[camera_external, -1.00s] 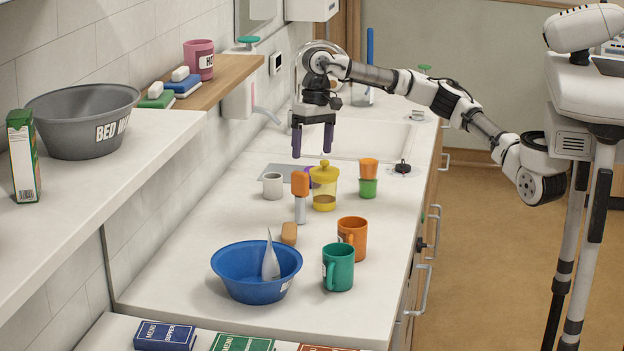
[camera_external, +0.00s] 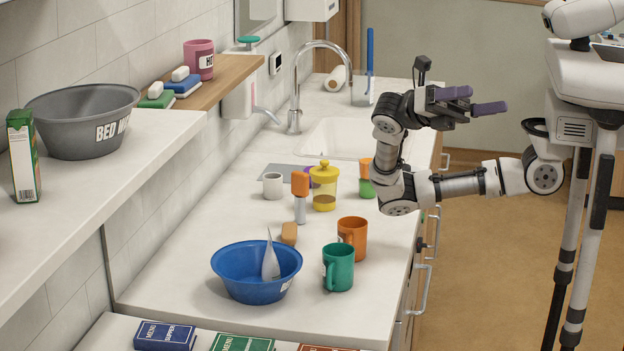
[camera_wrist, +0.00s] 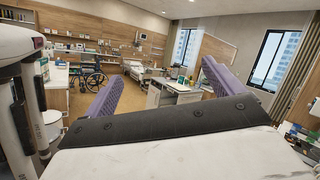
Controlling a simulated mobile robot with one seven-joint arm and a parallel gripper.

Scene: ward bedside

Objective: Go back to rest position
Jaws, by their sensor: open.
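My gripper (camera_external: 482,100) is raised above the right edge of the counter, its purple fingers pointing right, away from the counter. The fingers are apart, with nothing between them. In the wrist view my gripper (camera_wrist: 160,92) shows two purple fingers spread wide, facing out into the room. My arm is folded, with its elbow low beside the counter's front edge.
The counter (camera_external: 190,270) holds a blue bowl (camera_external: 240,285), a green mug (camera_external: 338,268), an orange mug (camera_external: 352,236) and a yellow-lidded jar (camera_external: 324,188). The wrist view shows a wheelchair (camera_wrist: 88,72) and bed (camera_wrist: 150,70).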

